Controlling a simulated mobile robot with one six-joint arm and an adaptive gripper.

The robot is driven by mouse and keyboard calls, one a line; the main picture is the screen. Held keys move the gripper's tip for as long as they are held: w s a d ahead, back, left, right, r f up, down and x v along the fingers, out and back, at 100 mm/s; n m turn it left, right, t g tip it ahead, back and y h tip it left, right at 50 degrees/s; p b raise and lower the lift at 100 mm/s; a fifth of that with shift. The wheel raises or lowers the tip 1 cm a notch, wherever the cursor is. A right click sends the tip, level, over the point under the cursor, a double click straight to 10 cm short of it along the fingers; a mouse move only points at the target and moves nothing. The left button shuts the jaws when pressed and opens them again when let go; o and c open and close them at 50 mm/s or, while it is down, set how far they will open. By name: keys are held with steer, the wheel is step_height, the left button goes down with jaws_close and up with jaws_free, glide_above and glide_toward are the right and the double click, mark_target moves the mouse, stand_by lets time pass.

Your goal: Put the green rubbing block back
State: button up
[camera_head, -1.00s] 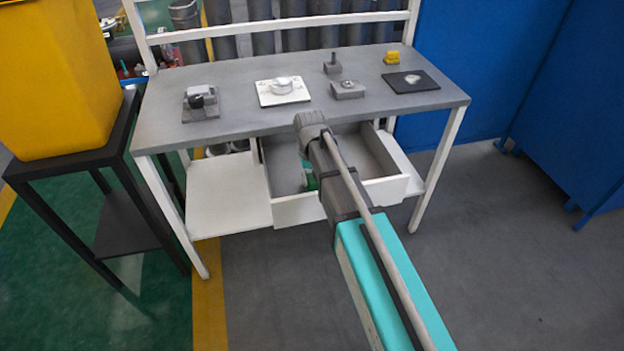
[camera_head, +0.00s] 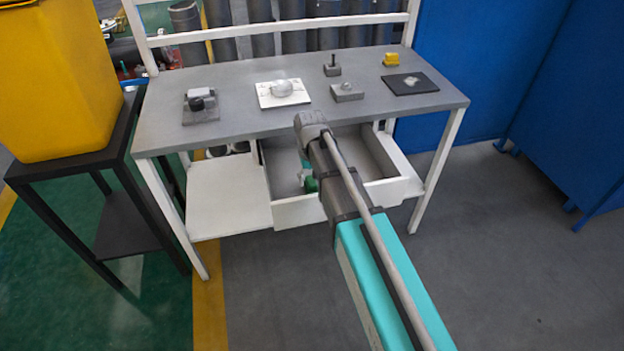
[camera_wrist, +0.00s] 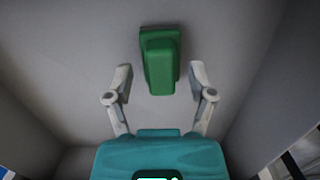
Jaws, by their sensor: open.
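The green rubbing block (camera_wrist: 160,62) lies on the grey floor of the open drawer (camera_head: 298,212). In the wrist view it is just ahead of and between the fingertips. In the head view a small green part of the block (camera_head: 311,184) shows beside my arm, which hides the rest. My gripper (camera_wrist: 160,78) is open and empty, pointing down into the drawer with a finger to each side of the block. I see no contact between the fingers and the block. The gripper is mostly hidden behind my arm in the head view.
The drawer walls rise on both sides of my gripper. The grey worktable (camera_head: 240,117) above carries a white plate with a round part (camera_head: 284,92), a yellow piece (camera_head: 391,59), a black mat (camera_head: 411,84) and grey fixtures. A yellow bin (camera_head: 60,80) stands at left.

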mark_target(311, 178)
step_height(311, 178, up, 11)
steer(key=w+p, duration=0.1)
steer(key=p, duration=1)
steer(key=shift+w+a+r, duration=0.15)
steer(key=shift+a, duration=0.05)
stand_by(0.5)
steer(key=s+d+m, duration=0.1)
steer(key=s+d, duration=0.6)
steer(key=d, duration=0.3)
steer(key=s+d+m+t, duration=0.1)
steer(key=s+d+m, duration=0.1)
steer(key=s+d, duration=0.5)
steer(key=d, duration=0.2)
steer(key=shift+s+d, duration=0.25)
steer(key=shift+d, duration=0.1)
steer(key=shift+c, duration=0.3)
